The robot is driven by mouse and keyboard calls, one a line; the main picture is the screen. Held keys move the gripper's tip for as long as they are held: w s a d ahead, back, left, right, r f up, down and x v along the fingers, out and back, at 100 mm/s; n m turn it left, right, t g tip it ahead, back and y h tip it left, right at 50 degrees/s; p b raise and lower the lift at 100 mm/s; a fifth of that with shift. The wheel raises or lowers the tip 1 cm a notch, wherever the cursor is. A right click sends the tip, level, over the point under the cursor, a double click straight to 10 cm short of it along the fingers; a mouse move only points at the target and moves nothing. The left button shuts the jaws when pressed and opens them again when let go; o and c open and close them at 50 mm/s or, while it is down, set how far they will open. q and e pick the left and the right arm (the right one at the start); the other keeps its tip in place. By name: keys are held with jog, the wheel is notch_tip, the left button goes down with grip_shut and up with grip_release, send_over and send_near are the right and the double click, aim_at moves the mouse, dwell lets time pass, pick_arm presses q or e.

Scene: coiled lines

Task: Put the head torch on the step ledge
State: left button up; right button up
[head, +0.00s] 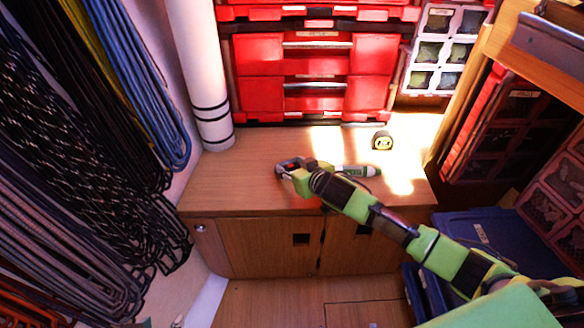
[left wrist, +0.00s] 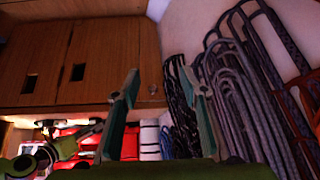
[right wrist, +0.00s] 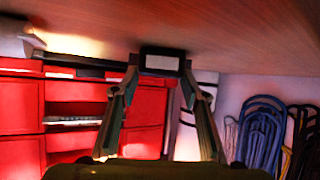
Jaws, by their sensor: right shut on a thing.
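My right gripper (head: 286,172) reaches in from the right over the wooden cabinet top (head: 237,180). It is shut on a small dark block with a pale face, seen in the right wrist view, which I take to be the head torch (right wrist: 162,62). The block is close to the wood surface; I cannot tell if it touches. My left gripper (left wrist: 159,72) is open and empty in the left wrist view, facing the cabinet doors and hanging ropes; it is not seen in the head view. I cannot tell which surface is the step ledge.
A green and white cylinder (head: 356,171) lies beside my right wrist, and a tape measure (head: 382,140) stands behind. Red drawers (head: 318,60) back the cabinet; a white roll (head: 203,80) stands left. Coiled ropes (head: 80,150) hang left. The top's left part is clear.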

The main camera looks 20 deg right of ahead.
jog(key=shift+r, duration=0.1)
jog(key=o, duration=1.3)
jog(key=shift+f, duration=0.2)
pick_arm(q)
jog(key=shift+w, duration=0.35)
pick_arm(e)
jog(key=shift+o, duration=0.2)
jog(key=shift+r, duration=0.1)
